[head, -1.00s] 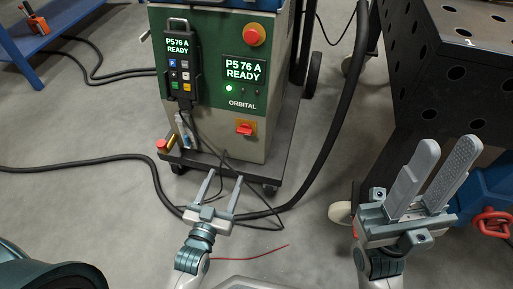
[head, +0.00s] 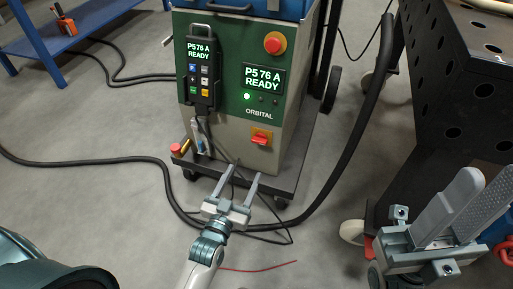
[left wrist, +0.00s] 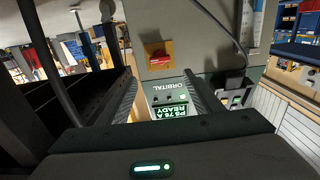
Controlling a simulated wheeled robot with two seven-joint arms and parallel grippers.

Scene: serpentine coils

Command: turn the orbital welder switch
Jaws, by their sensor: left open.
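The orbital welder (head: 228,120) is a green and beige cabinet on a dark cart. Its switch (head: 261,138) is a red knob on a yellow-orange plate, low on the front under the ORBITAL label. My left gripper (head: 244,176) is open and empty, below and in front of the switch, with its fingers pointing towards the cabinet and apart from it. The left wrist view shows the switch (left wrist: 158,56) upside down, above and between the two fingers; its knob looks horizontal. My right gripper (head: 488,182) is at the lower right, its fingers apart and nothing between them.
A red emergency button (head: 274,44) and a pendant (head: 201,75) sit higher on the cabinet. Displays read P5 76 A READY. A black hose (head: 350,150) curves along the right side. A perforated dark table (head: 455,135) stands at right. Cables lie on the floor.

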